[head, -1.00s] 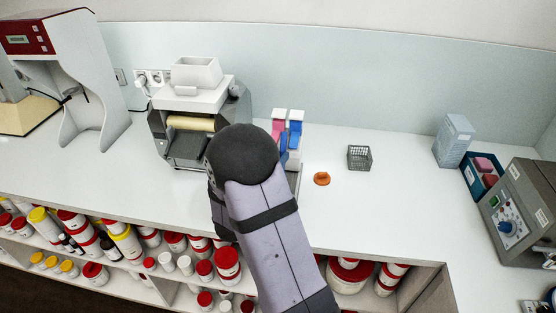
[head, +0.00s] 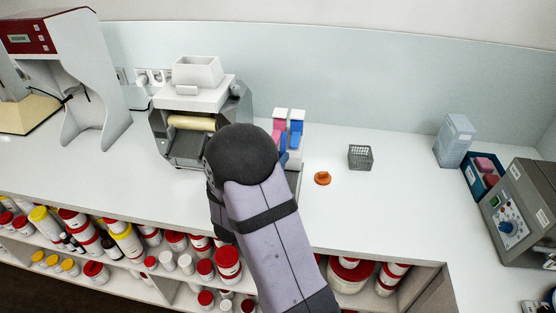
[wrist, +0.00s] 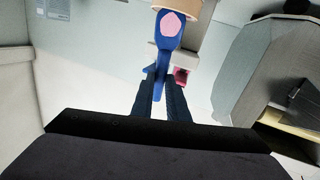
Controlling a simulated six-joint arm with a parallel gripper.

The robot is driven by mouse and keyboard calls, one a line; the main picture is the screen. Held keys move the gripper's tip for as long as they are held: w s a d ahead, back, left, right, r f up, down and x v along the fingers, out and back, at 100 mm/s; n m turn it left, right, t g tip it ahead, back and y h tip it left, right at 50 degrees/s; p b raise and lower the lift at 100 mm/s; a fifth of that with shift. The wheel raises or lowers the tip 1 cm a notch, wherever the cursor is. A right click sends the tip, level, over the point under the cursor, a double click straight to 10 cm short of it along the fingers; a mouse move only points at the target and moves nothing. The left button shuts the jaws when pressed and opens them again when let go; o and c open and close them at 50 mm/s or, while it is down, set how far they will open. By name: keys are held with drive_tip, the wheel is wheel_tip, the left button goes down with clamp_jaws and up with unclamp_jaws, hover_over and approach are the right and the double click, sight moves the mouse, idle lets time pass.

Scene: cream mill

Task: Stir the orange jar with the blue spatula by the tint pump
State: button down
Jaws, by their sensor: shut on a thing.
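My gripper (wrist: 161,80) is shut on the blue spatula (wrist: 161,55) in the wrist view. The spatula's broad end bears a pink patch and reaches toward a peach-orange rounded rim at the top edge, possibly the orange jar (wrist: 177,4). I cannot tell whether they touch. In the head view my arm hides the gripper and most of the spatula; a bit of blue shows beside the arm. The pumps, one pink (head: 279,121) and one blue (head: 296,127), stand just behind it. A small orange piece, perhaps a lid (head: 322,178), lies right of my arm.
A grey-and-white mill (head: 190,115) with a pale roller stands left of my arm. A blue tray (head: 482,178) and a grey machine (head: 520,215) are at the far right. The counter between is clear.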

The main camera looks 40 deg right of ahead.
drive_tip(key=shift+r+p, duration=1.9)
drive_tip(key=shift+r, duration=0.55)
drive_tip(key=shift+r, duration=0.4)
drive_tip(key=w+a+r+n+t+y, duration=0.4)
drive_tip(key=a+r, duration=0.2)
drive_tip(key=r, duration=0.1)
drive_tip(key=w+a+f+n+t+y, duration=0.1)
drive_tip(key=a+f+n+t+y, duration=0.1)
drive_tip(key=a+n+t+y, duration=0.3)
drive_tip(key=s+a+f+n+y, duration=0.1)
drive_tip(key=s+a+f+y, duration=0.1)
drive_tip(key=a+f, duration=0.4)
drive_tip(key=s+a+f+n+y, duration=0.2)
drive_tip(key=a+f+y, duration=0.2)
drive_tip(key=a+f, duration=0.3)
wheel_tip(320, 180, down, 6)
drive_tip(key=shift+r, duration=0.25)
